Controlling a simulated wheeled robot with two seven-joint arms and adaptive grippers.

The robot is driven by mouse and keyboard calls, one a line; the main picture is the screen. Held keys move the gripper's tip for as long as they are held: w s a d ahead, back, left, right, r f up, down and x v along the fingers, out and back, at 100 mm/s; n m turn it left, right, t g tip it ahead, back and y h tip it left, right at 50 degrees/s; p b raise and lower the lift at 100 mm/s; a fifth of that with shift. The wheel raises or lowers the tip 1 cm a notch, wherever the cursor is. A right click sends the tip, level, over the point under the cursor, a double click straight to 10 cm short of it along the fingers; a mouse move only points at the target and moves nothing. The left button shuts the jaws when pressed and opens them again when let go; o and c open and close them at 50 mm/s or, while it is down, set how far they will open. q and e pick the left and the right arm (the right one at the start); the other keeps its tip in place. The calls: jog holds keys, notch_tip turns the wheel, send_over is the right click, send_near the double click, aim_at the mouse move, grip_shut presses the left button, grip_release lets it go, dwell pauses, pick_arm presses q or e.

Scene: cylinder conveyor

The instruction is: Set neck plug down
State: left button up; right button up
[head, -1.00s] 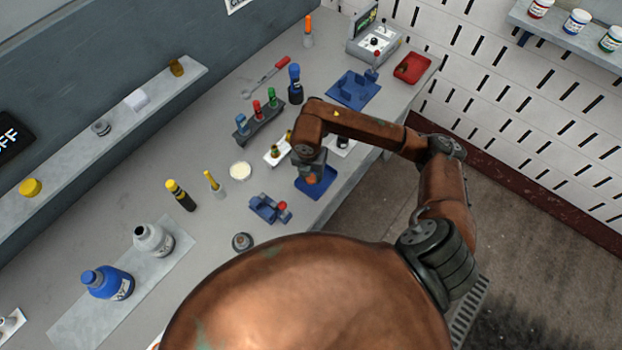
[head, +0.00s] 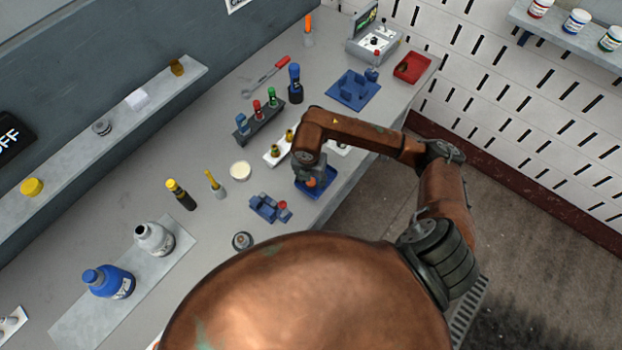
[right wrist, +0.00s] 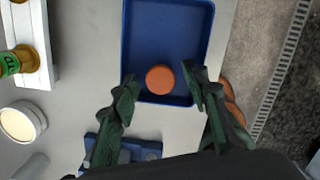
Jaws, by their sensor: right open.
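The neck plug is a round orange-brown piece (right wrist: 160,79) at the near end of a blue tray (right wrist: 165,30) in the right wrist view. It appears to rest on the tray floor. My right gripper (right wrist: 160,77) is open, with one dark green finger on each side of the plug and a visible gap to each. In the head view, my right gripper (head: 308,179) is over the blue tray (head: 330,184) and partly hides it. A bit of orange shows below the wrist there. My left gripper is not in view.
A blue fixture (head: 266,208) stands on the bench to the left of the tray. A white rack with vials (head: 274,156) and a round white dish (head: 240,170) are also close. The bench edge runs just right of the tray.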

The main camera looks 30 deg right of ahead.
aim_at(309, 185)
notch_tip(309, 185, up, 12)
jog(key=s+a+b, duration=0.1)
dwell(0.5)
jog(key=shift+r, duration=0.1)
jog(key=shift+a, duration=0.1)
